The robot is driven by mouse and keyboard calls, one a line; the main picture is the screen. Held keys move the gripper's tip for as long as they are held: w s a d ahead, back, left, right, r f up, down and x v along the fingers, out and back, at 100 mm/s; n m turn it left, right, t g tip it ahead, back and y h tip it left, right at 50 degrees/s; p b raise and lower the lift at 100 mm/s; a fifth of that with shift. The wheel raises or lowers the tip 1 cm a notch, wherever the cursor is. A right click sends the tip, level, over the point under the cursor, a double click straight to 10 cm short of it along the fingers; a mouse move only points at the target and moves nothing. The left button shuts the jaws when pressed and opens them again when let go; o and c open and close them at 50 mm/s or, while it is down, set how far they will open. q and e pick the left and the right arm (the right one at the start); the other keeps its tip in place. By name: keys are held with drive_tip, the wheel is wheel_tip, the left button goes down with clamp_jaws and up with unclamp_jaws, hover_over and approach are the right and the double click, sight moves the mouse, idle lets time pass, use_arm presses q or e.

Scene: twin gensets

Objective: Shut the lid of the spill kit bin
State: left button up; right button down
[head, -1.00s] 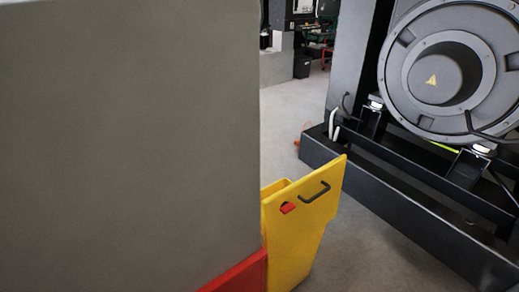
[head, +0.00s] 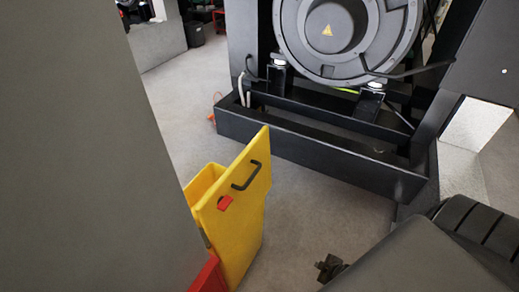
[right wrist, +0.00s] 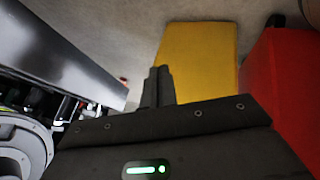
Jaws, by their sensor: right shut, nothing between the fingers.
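Much of the bin is hidden behind the panel and the block. My right gripper (head: 330,268) is low, right of the bin and apart from it. In the right wrist view its fingers (right wrist: 158,72) are shut and empty, with a yellow face (right wrist: 198,52) beyond. My left gripper is out of view.
A genset on a black skid (head: 310,150) stands behind. Free floor (head: 320,215) lies between bin and skid.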

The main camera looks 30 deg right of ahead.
sight(253, 147)
drive_tip(key=w+d+r+n+t+y, duration=0.1)
drive_tip(key=w+d+r+n+t, duration=0.25)
drive_tip(key=w+r, duration=0.6)
drive_tip(key=w+d+r+n+t+y, duration=0.15)
drive_tip(key=w+r+n, duration=0.35)
drive_tip(key=r, duration=0.8)
drive_tip(key=w+a+r+n+t+y, duration=0.1)
drive_tip(key=w+a+r+n+y, duration=0.15)
drive_tip(key=r, duration=0.55)
drive_tip(key=w+a+r+n+t+y, duration=0.1)
drive_tip(key=a+r+n+y, duration=0.1)
drive_tip(key=r+n, duration=0.35)
drive_tip(key=w+a+r+n+y, duration=0.1)
drive_tip(key=w+a+r+y, duration=0.15)
drive_tip(key=r, duration=0.65)
drive_tip(key=shift+t+h, duration=0.25)
drive_tip(key=shift+t, duration=0.05)
drive_tip(key=p+x, duration=0.4)
drive_tip(key=x, duration=0.8)
drive_tip(key=shift+w+a+r+p, duration=0.1)
drive_tip(key=shift+a+p, duration=0.2)
drive_tip(key=shift+a, duration=0.05)
drive_tip(key=shift+w+a, duration=0.25)
drive_tip(key=shift+w, duration=0.15)
